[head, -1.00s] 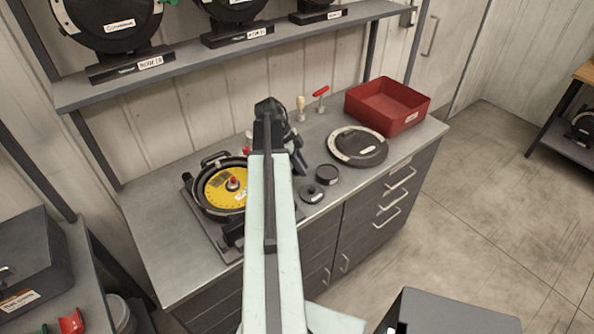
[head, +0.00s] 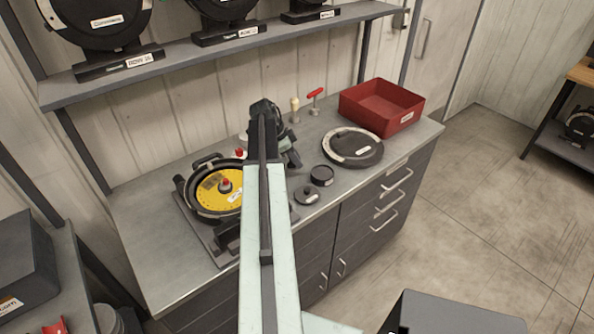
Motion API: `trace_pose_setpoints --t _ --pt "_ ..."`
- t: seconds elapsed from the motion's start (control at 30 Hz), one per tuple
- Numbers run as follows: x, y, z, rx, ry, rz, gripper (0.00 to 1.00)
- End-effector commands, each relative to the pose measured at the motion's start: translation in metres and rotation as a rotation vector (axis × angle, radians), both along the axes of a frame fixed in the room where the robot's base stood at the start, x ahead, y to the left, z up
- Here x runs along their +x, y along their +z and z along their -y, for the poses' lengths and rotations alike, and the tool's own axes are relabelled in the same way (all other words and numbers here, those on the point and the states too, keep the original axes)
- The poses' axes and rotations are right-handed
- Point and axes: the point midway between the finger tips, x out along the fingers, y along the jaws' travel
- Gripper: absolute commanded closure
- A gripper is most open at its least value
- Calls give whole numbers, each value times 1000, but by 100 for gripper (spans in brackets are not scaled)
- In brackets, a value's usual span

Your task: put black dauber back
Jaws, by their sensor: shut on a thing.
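My gripper (head: 293,158) is beyond the end of my pale arm, low over the bench and partly hidden by the arm. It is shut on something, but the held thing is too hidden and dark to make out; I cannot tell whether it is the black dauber. In front of it on the bench stand a small round black pot (head: 321,175) and a black disc with a knob (head: 307,196), close together. To the left is the seed meter (head: 216,190), with a yellow plate in an open black housing; my arm covers its right side.
A wooden-handled tool (head: 295,110) and a red T-handled tool (head: 315,100) stand at the back. A round black cover (head: 353,148) and red bin (head: 382,106) are to the right. A shelf (head: 220,50) with black meters hangs above. The bench's left front is clear.

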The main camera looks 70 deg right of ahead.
Motion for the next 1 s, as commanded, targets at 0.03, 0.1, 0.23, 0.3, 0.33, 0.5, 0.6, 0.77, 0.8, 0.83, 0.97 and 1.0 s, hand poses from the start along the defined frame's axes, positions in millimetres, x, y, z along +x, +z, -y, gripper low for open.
trace_pose_setpoints --t 0.03,0.1,0.23,0.3,0.33,0.5,0.6,0.77,0.8,0.83,0.97,1.0 --pt "0 -11 0 0 0 0 100" --pt "0 -24 0 0 -1 0 100" --pt "0 -39 0 0 -1 0 100" --pt "-1 -35 0 0 -1 0 100" --pt "-1 -34 0 0 -1 0 100" --pt "-1 -36 0 0 -1 0 100" --pt "-1 -37 0 0 -2 0 70" --pt "-1 -37 0 0 -2 0 54" --pt "-1 -37 0 0 -2 0 54" --pt "-1 -37 0 0 -2 0 54" --pt "-1 -36 0 0 -2 0 54" --pt "-1 -35 0 0 -2 0 54"
